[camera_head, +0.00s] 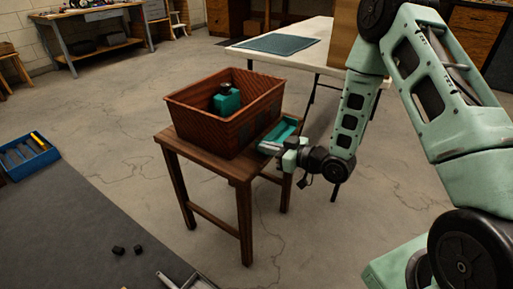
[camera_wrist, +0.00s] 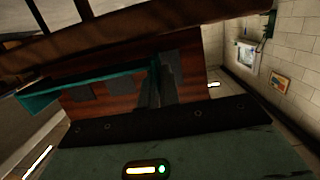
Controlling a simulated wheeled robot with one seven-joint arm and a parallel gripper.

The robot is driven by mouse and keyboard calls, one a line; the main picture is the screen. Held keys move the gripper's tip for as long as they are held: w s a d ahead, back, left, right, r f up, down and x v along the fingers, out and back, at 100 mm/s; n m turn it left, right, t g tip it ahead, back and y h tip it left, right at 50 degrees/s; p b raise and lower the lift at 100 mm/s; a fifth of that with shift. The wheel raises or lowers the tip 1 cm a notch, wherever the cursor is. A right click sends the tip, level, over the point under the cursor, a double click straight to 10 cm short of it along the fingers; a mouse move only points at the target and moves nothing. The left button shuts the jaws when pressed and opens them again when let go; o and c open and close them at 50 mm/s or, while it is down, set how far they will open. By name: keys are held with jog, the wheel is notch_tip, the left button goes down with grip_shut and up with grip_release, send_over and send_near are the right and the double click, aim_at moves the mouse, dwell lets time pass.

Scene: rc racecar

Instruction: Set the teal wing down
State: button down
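The teal wing (camera_head: 282,131) is at the right end of the small wooden table (camera_head: 178,148), beside the brown bin. My gripper (camera_head: 271,147) is at its near side. In the wrist view the wing (camera_wrist: 75,80) stretches left from my gripper's dark fingers (camera_wrist: 158,85), which are close together on its end. Whether the wing touches the tabletop cannot be told, as the gripper and wing cover that spot.
A white table (camera_head: 265,58) with a teal mat stands behind.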

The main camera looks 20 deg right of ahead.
aim_at(257, 150)
jog(key=x, duration=0.3)
jog(key=shift+a+r, duration=0.2)
jog(key=shift+w+a+f+b, duration=0.2)
jog(key=shift+w+f+b, duration=0.3)
jog(key=shift+f, duration=0.25)
jog(key=shift+s, duration=0.1)
jog(key=shift+f, duration=0.2)
jog(key=c, duration=1.6)
grip_release()
jog(key=shift+r, duration=0.15)
